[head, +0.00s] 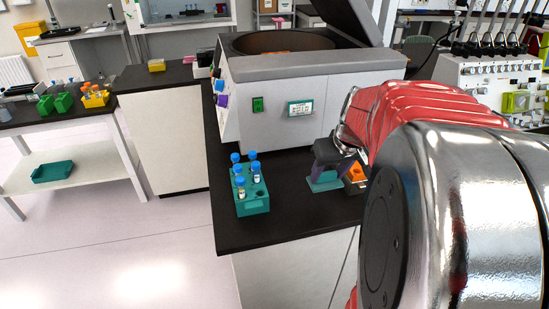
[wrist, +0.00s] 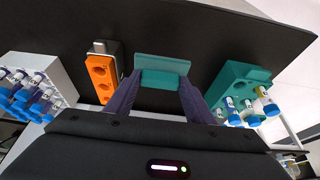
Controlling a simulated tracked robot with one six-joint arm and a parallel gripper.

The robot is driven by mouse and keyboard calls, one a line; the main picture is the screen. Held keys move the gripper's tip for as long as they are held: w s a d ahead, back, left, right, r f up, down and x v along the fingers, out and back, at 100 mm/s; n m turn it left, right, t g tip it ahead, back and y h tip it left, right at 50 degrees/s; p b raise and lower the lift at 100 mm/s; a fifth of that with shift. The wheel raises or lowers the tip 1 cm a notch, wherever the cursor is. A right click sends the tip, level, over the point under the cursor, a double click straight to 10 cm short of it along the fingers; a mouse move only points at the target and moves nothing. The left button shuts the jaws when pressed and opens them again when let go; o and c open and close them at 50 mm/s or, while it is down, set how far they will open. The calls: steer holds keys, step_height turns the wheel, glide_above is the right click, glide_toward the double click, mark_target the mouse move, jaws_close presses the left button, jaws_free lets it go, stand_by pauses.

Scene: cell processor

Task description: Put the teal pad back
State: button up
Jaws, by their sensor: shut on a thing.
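The teal pad (head: 325,185) is at the dark bench top, in front of the large grey machine. In the wrist view the teal pad (wrist: 163,79) shows as a lighter teal block against a darker teal plate; I cannot tell whether they are one piece. My gripper (head: 322,172) points down over the bench and is shut on the teal pad. In the wrist view its dark purple fingers (wrist: 159,85) close on the pad from both sides. I cannot tell whether the pad's underside touches the bench.
A teal rack (head: 254,204) with blue-capped tubes stands left of my gripper. An orange block (head: 356,173) with a grey part sits close on the right. The wrist view also shows a white tube rack (wrist: 50,72). The large machine (head: 300,85) stands behind. Bare bench lies in front.

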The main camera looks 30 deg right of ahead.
mark_target(327, 183)
step_height(327, 183, down, 4)
steer(key=shift+f, duration=0.1)
steer(key=shift+f, duration=1.8)
steer(key=shift+f, duration=0.1)
steer(key=o, duration=1)
steer(key=v, duration=1.2)
steer(key=shift+a, duration=0.15)
